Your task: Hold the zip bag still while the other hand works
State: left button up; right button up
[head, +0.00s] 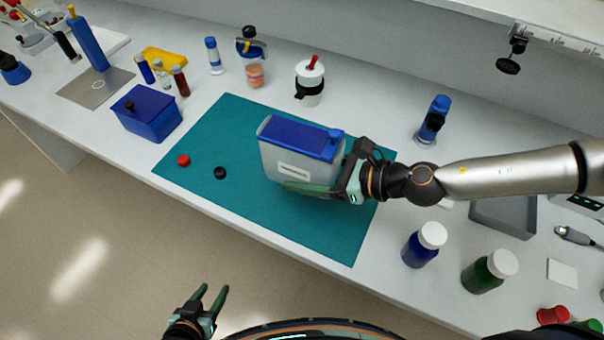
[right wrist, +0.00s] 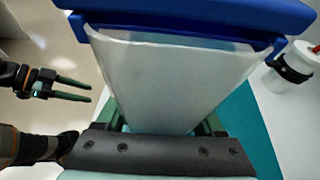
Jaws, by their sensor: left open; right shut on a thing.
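The zip bag (head: 288,163) is a pale, translucent pouch with a blue top. It stands upright on the teal mat (head: 235,125), with a small blue slider (head: 335,135) at the right end of its top. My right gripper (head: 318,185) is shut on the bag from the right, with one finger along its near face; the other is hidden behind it. In the right wrist view the bag (right wrist: 170,85) fills the space between the fingers, below the blue top (right wrist: 200,18). My left gripper (head: 212,300) is open and empty, off the table's front edge; it also shows in the right wrist view (right wrist: 82,88).
A red cap (head: 183,160) and a black cap (head: 220,173) lie on the mat's left part. A blue box (head: 147,115) stands left of the mat. A white cup (head: 309,80) stands behind it. Blue (head: 418,250) and green (head: 482,277) jars stand at right.

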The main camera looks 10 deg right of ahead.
jog(key=shift+w+d+f+b, duration=0.45)
jog(key=shift+w+f+b, duration=0.2)
jog(key=shift+f+b, duration=0.2)
jog(key=shift+w+d+f+b, duration=0.45)
jog(key=shift+w+f+b, duration=0.15)
jog(key=shift+f+b, duration=0.2)
jog(key=shift+w+d+f+b, duration=0.25)
jog(key=shift+w+f+b, duration=0.15)
jog(key=shift+b, duration=0.2)
jog(key=shift+w+d+f+b, duration=0.2)
jog(key=shift+f+b, duration=0.05)
jog(key=shift+b, duration=0.15)
jog(key=shift+w+d+f+b, duration=0.25)
jog(key=shift+w+f+b, duration=0.2)
jog(key=shift+b, duration=0.1)
jog(key=shift+w+d+f+b, duration=0.4)
jog(key=shift+f+b, duration=0.15)
jog(key=shift+b, duration=0.2)
jog(key=shift+w+d+f, duration=0.1)
jog(key=shift+w, duration=0.1)
pick_arm(q)
notch_tip(320, 180, down, 6)
jog(key=w+d, duration=0.1)
jog(key=d, duration=0.1)
jog(key=shift+w+d+f+h, duration=0.2)
jog(key=shift+d+h, duration=0.05)
jog(key=shift+h, duration=0.05)
